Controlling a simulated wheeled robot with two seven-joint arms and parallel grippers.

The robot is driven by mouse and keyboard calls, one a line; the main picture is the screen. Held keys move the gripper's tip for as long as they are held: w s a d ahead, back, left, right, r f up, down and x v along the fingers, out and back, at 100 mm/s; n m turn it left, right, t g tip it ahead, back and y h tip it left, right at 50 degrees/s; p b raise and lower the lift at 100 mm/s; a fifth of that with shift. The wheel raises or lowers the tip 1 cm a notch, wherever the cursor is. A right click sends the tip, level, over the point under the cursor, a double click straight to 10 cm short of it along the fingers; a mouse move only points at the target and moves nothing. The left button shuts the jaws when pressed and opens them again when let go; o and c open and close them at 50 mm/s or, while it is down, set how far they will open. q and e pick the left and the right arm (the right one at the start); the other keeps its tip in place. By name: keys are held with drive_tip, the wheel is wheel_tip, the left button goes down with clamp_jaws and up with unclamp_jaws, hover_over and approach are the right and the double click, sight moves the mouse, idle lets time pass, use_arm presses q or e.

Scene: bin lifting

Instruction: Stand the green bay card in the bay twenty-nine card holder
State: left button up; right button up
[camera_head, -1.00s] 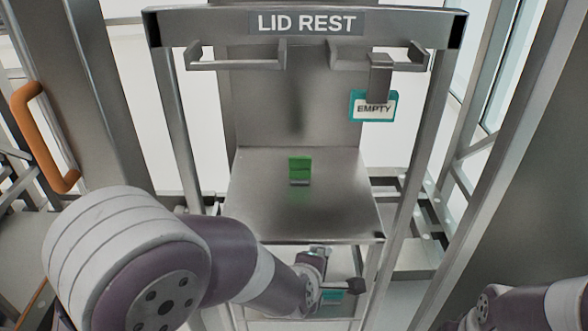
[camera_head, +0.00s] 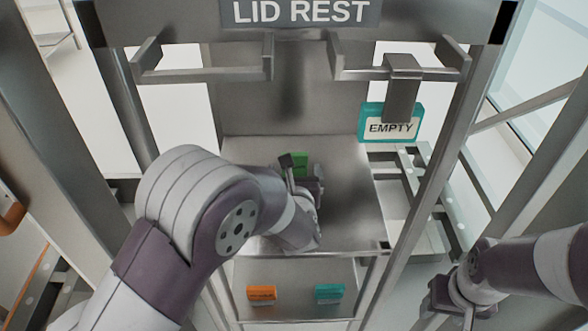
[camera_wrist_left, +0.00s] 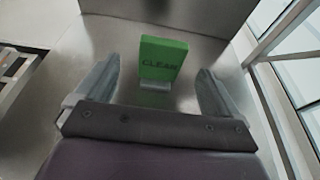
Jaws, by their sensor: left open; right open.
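The green card (camera_head: 300,158) stands upright on the metal shelf under the lid rest. In the left wrist view the green card (camera_wrist_left: 163,59) shows dark lettering that seems to read CLEAN, with a small grey foot at its base. My left gripper (camera_head: 302,172) is open close to the card, which lies ahead of and between its two fingers in the wrist view; contact is not visible. My right gripper (camera_head: 452,294) is open and empty at the lower right. No holder marked twenty-nine can be read in either view.
A teal EMPTY card (camera_head: 391,127) hangs from a metal bracket (camera_head: 403,75) on the LID REST frame (camera_head: 300,13). An orange card (camera_head: 261,293) and a teal card (camera_head: 329,292) stand on the lower shelf (camera_head: 295,310). Upright posts flank both shelves.

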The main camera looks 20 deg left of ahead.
sight(295, 161)
use_arm(q)
drive_tip(key=x, duration=0.4)
drive_tip(key=shift+w+r, duration=0.1)
drive_tip(key=shift+d+r, duration=0.1)
drive_tip(key=c, duration=1.2)
drive_tip(key=shift+c, duration=0.4)
